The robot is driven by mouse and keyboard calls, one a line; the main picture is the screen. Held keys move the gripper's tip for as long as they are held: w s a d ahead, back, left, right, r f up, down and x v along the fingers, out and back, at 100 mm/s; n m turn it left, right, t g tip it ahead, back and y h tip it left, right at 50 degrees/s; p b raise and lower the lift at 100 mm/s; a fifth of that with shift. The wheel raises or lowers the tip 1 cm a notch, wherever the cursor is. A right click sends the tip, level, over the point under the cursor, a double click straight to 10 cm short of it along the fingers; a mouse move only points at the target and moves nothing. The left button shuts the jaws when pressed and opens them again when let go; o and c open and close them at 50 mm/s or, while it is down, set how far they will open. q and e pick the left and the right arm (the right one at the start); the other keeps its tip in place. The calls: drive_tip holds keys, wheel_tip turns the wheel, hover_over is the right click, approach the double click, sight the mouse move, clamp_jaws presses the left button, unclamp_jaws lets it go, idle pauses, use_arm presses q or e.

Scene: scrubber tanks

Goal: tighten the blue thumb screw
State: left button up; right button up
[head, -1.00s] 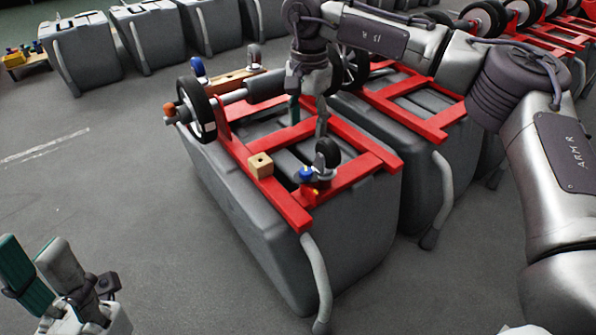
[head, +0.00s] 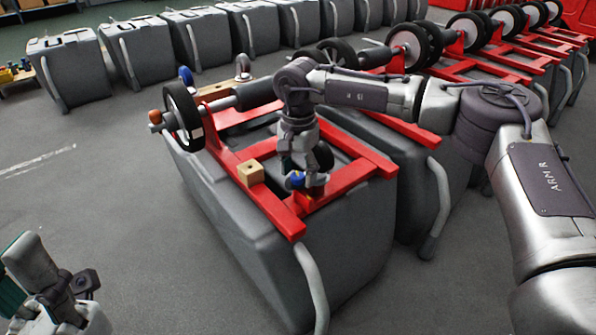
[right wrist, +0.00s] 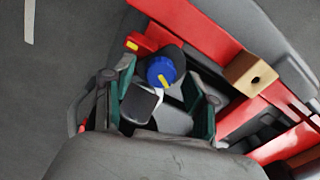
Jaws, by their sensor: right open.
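The blue thumb screw (head: 296,179) sits on the near end of the red frame on the grey scrubber tank (head: 262,235). In the right wrist view the blue knob (right wrist: 160,72), with a yellow mark, shows between the fingertips. My right gripper (head: 302,176) points down over the screw, open, one finger to each side of it. I cannot tell whether a finger touches it. In the head view the fingers partly cover the screw. My left gripper (head: 22,280) is at the lower left edge, partly cut off, away from the tank; its fingers look apart.
A wooden block (head: 250,173) with a hole sits on the red frame (head: 343,181) just left of the screw. A small black wheel (head: 323,155) is close behind my right gripper. A second tank (head: 410,195) stands close on the right.

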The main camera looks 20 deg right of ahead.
clamp_jaws()
